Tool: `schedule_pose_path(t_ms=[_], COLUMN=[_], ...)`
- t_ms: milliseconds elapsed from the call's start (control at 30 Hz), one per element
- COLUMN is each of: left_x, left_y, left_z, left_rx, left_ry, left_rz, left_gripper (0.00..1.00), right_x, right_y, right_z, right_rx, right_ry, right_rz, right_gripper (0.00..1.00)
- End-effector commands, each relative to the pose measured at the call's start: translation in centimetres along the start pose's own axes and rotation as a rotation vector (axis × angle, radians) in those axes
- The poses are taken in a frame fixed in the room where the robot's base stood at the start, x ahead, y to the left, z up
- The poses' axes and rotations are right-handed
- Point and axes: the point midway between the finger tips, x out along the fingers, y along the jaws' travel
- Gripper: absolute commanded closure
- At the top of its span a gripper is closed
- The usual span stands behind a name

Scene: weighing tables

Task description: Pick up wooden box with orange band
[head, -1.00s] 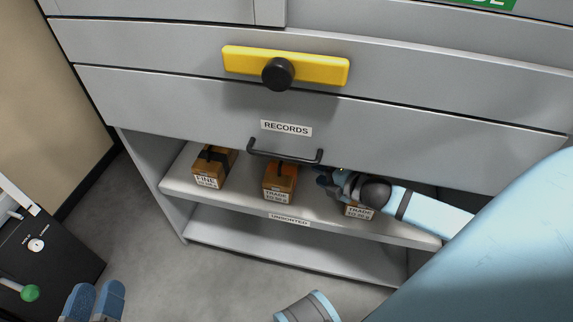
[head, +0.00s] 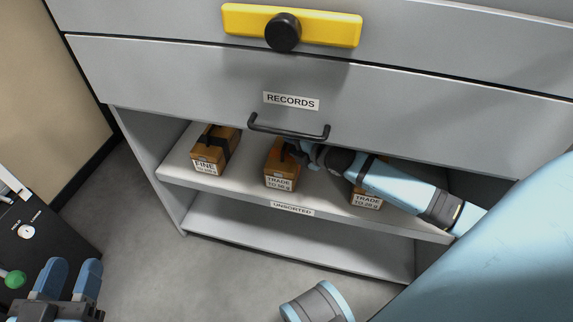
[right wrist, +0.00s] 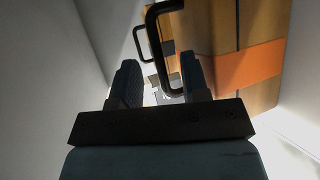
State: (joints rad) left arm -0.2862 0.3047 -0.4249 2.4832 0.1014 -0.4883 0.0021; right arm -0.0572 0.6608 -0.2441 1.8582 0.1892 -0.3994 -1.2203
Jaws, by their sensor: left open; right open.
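The wooden box with the orange band (right wrist: 250,65) stands close on the right of the right wrist view, with a black handle (right wrist: 157,45). It appears to be the middle box (head: 277,176) on the shelf in the head view, labelled TRADE; its band is not clear there. My right gripper (head: 298,150) is at that box's upper right side, partly covering it. In the right wrist view my right gripper (right wrist: 160,82) is open, and the handle's near end shows between its fingers; contact cannot be told. My left gripper (head: 69,272) is open and empty at the lower left.
A FINE box (head: 214,150) with a dark band stands left on the shelf (head: 235,182). Another TRADE box (head: 366,200) stands right, partly under my right arm. The RECORDS drawer with its handle (head: 288,131) overhangs the shelf. The lower shelf (head: 300,238) looks empty.

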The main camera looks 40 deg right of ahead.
Motion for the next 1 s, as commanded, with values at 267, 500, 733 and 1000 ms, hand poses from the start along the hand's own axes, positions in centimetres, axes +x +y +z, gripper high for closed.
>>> schedule_pose_path(t_ms=[267, 500, 733, 1000], left_x=[0.12, 0.11, 0.11, 0.10], left_y=[-0.28, -0.26, -0.24, -0.23], left_z=[-0.05, -0.02, 0.00, 0.04], left_rx=[0.045, 0.043, 0.043, 0.041], left_ry=[0.023, 0.021, 0.021, 0.020], left_rz=[-0.002, -0.001, -0.001, -0.001], left_gripper=[0.57, 0.57, 0.57, 0.57], right_x=[1.33, 1.29, 1.28, 1.29], right_y=[0.05, 0.05, 0.01, -0.21], right_z=[0.01, 0.01, -0.01, -0.10], right_rx=[0.000, 0.000, 0.001, 0.004], right_ry=[0.000, 0.000, 0.001, 0.002], right_rz=[-0.001, -0.001, -0.001, -0.005], right_gripper=[0.58, 0.90, 1.00, 1.00])
